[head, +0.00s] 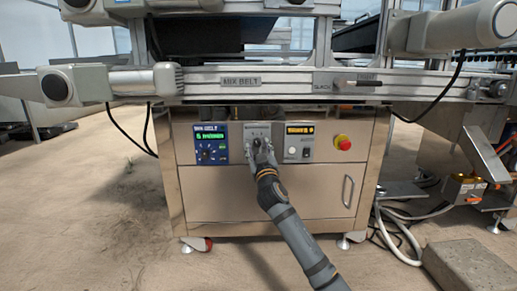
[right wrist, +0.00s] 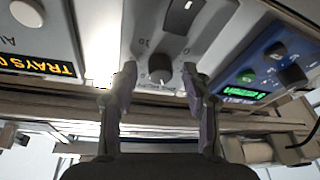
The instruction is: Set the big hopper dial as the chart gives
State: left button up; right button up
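In the head view my right gripper (head: 260,149) is raised against the middle panel on the front of the steel cabinet and covers most of that panel. The fingers are apart, with a gap to the dial on each side. I cannot read the dial's setting, and no hopper label is readable. No chart can be made out. My left gripper is not in view.
A blue panel (head: 208,154) with a green display and small knobs is left of the middle panel. A panel with a yellow display (head: 299,129) is to its right, then a red emergency button (head: 342,142).

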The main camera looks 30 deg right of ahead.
jog(key=shift+s, duration=0.1)
jog(key=v, duration=1.2)
